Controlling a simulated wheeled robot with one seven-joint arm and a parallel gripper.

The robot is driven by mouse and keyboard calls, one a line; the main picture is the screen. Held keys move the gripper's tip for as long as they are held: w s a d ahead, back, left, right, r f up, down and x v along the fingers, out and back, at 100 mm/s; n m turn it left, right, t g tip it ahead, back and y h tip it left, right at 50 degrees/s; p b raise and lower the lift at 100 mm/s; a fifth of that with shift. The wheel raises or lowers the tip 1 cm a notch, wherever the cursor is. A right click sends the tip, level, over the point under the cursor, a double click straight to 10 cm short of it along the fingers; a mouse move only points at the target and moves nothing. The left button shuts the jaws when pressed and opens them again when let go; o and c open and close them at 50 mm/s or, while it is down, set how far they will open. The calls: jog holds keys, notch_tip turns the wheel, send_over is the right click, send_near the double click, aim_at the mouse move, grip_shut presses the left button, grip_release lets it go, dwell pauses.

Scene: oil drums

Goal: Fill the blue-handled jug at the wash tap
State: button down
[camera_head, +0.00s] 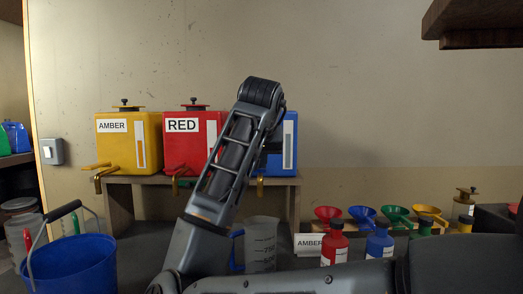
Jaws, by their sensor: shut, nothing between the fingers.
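The blue-handled jug (262,244) is a clear, upright jug with markings. It stands on the counter just right of my arm, with its blue handle on its left side. I cannot tell whether it holds any liquid. My arm rises through the middle of the view and hides part of the red and blue tanks. My gripper does not show; it is hidden or out of frame. I see nothing that I can identify as the wash tap.
An amber tank (148,151), red tank (184,150) and blue tank (290,133) stand on a wooden shelf (145,180). A blue bucket (75,268) is front left. Coloured funnels (362,214), a red bottle (334,245) and a blue bottle (379,244) crowd the right.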

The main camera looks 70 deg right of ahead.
jog(key=shift+f, duration=0.1)
jog(key=h+b, duration=0.1)
jog(key=b, duration=0.1)
jog(key=f+h+b, duration=0.1)
jog(key=h+b, duration=0.1)
jog(key=shift+s+a+f+t+b, duration=0.1)
jog(key=shift+a+f+t+b, duration=0.2)
jog(key=shift+t+b, duration=0.1)
jog(key=shift+d+r, duration=0.1)
dwell(5.5)
jog(key=shift+r+p, duration=0.65)
jog(key=shift+p, duration=0.35)
